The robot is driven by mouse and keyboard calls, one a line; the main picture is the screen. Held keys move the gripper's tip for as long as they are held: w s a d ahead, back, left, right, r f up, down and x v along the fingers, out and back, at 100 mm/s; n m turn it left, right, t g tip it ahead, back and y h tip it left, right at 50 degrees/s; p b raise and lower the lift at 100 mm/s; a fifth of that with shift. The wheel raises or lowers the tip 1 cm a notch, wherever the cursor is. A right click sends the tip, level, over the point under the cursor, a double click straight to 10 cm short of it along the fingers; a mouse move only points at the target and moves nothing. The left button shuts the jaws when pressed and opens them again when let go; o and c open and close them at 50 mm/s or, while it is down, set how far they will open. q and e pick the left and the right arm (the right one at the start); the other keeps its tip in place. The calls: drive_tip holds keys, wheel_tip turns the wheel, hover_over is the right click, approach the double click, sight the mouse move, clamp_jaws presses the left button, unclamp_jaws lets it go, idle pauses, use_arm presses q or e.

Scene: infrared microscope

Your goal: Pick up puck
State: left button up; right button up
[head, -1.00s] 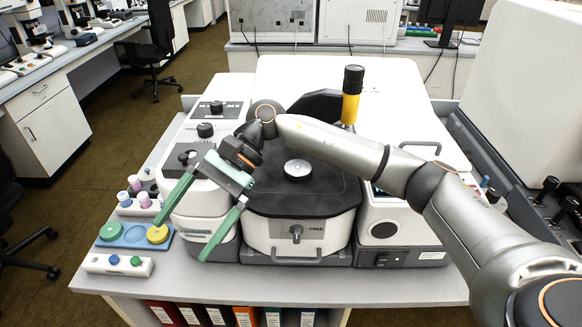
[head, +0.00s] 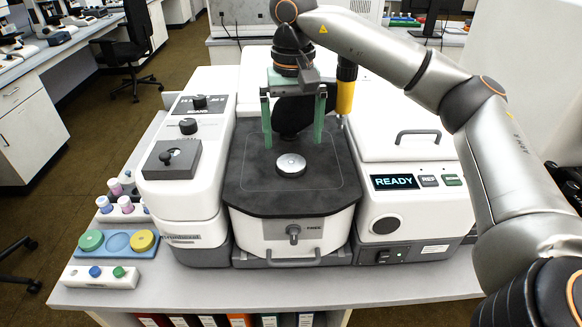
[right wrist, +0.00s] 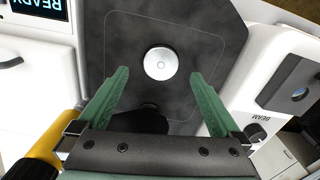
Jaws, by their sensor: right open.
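A round silver puck-like disc (head: 291,165) sits on the black stage (head: 250,190) of the microscope. It also shows in the right wrist view (right wrist: 160,63), just beyond and between my fingertips. A green disc (head: 91,240) and a yellow disc (head: 142,240) lie in the end wells of a blue tray (head: 117,253) at the left; its middle well is empty. My right gripper (head: 293,144) is open and empty, its green fingers pointing down above the back part of the stage. It also shows in the right wrist view (right wrist: 160,73). My left gripper is not in view.
A black-and-yellow upright tube (head: 346,85) stands close to the right of my gripper. A control unit with a READY screen (head: 394,182) is at the right. Vial racks (head: 98,275) lie near the tray. The stage around the silver disc is clear.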

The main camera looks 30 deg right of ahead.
sight(291, 162)
drive_tip(key=shift+w+f, duration=0.2)
drive_tip(key=shift+f, duration=1.35)
drive_tip(key=shift+w+f, duration=0.2)
drive_tip(key=shift+f, duration=1.35)
drive_tip(key=shift+c, duration=0.2)
drive_tip(key=shift+r, duration=0.1)
clamp_jaws()
